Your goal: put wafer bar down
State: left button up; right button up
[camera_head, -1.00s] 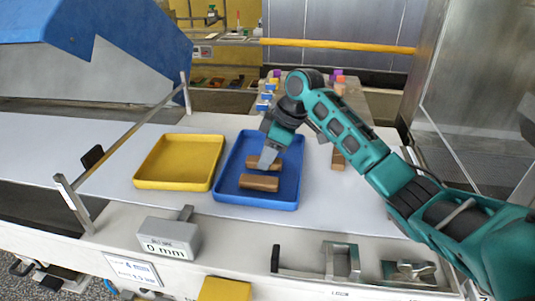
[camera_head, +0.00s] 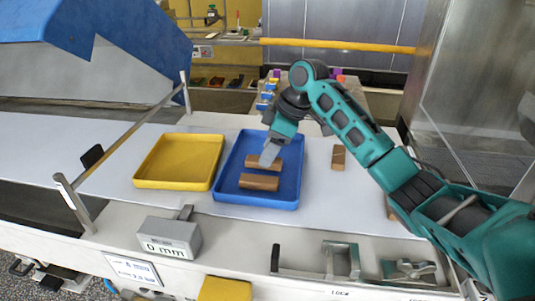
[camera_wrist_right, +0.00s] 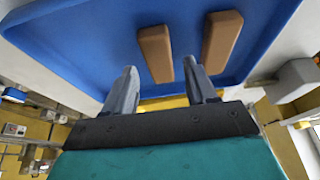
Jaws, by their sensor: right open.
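Two brown wafer bars lie side by side in the blue tray (camera_head: 230,190), a nearer one (camera_head: 259,181) and a farther one (camera_head: 262,163). Both also show in the right wrist view, one on the left (camera_wrist_right: 155,53) and one on the right (camera_wrist_right: 222,40). My right gripper (camera_head: 268,157) is just over the farther bar. In the wrist view my right gripper (camera_wrist_right: 160,66) is open, its fingers apart and the left bar lying ahead of the gap, not gripped. My left gripper does not show.
A yellow tray (camera_head: 179,142) stands left of the blue one. Another bar (camera_head: 338,157) lies on the white surface to the right, close to my right arm. A metal rail (camera_head: 124,140) and a grey gauge box (camera_head: 168,238) stand at the left and front.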

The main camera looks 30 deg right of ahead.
jog(key=v, duration=1)
